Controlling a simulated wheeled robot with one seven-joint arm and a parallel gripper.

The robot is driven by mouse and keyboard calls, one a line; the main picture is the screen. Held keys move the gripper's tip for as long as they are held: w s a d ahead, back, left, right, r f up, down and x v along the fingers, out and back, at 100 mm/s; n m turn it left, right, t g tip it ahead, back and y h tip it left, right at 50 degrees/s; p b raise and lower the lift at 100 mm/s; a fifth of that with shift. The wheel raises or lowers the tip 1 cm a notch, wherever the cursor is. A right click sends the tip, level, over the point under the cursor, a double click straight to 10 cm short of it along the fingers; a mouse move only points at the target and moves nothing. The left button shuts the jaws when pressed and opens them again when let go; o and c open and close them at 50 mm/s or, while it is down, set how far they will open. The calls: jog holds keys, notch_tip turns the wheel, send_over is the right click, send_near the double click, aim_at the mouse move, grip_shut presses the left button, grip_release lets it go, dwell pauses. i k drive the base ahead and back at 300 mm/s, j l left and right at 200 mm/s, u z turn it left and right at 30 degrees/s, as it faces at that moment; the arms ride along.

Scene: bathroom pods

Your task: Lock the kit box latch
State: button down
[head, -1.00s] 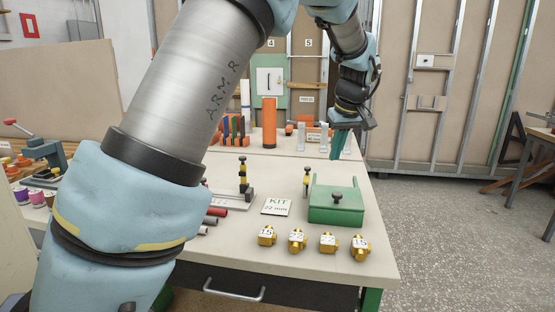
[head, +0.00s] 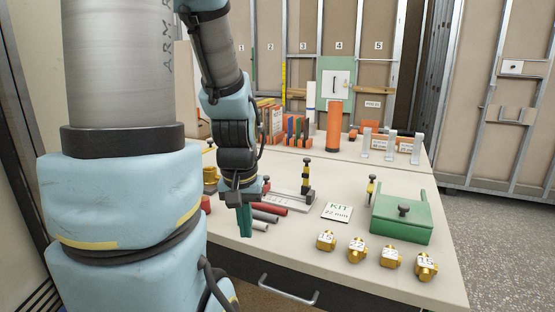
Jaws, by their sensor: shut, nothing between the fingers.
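My gripper (head: 245,222) points down with teal fingers, shut and empty, over the bench left of the card and well apart from the box. My arm hides part of the bench's left side.
Several brass fittings (head: 357,249) marked 15 and 22 stand along the front edge. Red and grey pipe pieces (head: 268,212) lie near my gripper. An orange cylinder (head: 334,126) stands farther back.

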aim_at(370, 186)
jog(key=l+u, duration=0.2)
jog(key=u, duration=0.15)
jog(key=k+l+u, duration=0.15)
jog(key=u, duration=0.2)
jog(key=k+l+u, duration=0.1)
jog(key=u, duration=0.3)
jog(key=k+l, duration=0.05)
jog(key=l, duration=0.05)
